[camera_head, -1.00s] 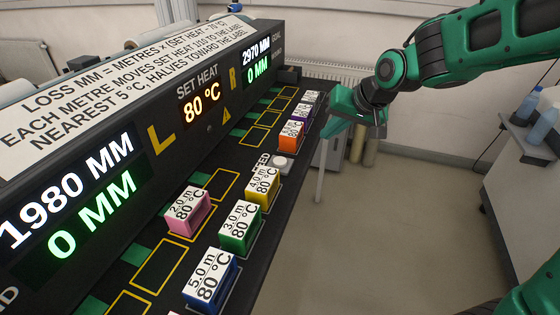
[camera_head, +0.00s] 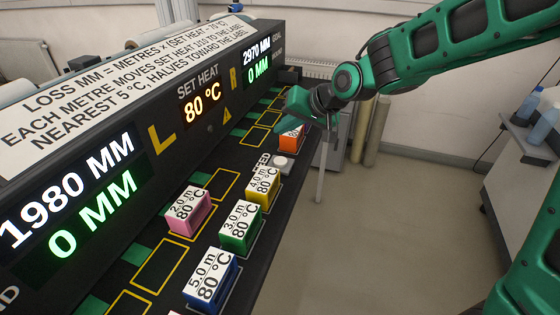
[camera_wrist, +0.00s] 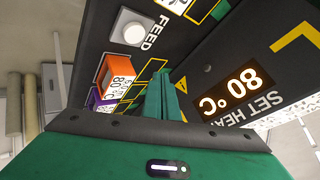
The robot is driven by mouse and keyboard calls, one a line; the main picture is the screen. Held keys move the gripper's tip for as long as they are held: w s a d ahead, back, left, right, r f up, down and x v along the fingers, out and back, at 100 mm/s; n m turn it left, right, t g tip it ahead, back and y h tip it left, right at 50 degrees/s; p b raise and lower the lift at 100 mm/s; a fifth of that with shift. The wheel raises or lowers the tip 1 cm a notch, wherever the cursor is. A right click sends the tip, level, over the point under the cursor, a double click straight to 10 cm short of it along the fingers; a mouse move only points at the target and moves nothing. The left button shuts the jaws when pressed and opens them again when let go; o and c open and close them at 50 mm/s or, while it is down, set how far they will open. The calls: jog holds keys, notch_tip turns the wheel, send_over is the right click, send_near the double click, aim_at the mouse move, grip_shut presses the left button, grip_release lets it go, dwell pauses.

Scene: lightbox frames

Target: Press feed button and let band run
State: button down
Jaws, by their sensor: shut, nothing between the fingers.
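The FEED button (camera_head: 282,162) is a pale round knob on a light square plate on the dark console shelf, between the yellow and orange blocks. It also shows in the wrist view, upper left, beside the word FEED (camera_wrist: 128,28). My gripper (camera_head: 280,131) is shut and empty. It hangs over the shelf behind the button, near the orange block, apart from the button. In the wrist view its closed green fingers point up, below and right of the button. The set heat display (camera_head: 201,108) reads 80 °C. The two green counters (camera_head: 92,214) and (camera_head: 258,70) read 0 MM.
Blocks marked 80 °C stand on the shelf: yellow 4.0 m (camera_head: 262,187), pink 2.0 m (camera_head: 187,210), green 3.0 m (camera_head: 239,229), blue 5.0 m (camera_head: 210,281) and orange (camera_head: 290,138). A purple block (camera_wrist: 98,100) shows in the wrist view. Several yellow-outlined slots are empty.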

aim_at(284, 162)
jog(key=shift+f, duration=3.75)
jog(key=shift+s+f, duration=0.1)
jog(key=shift+f, duration=0.75)
jog(key=shift+r, duration=0.95)
jog(key=shift+r, duration=2.5)
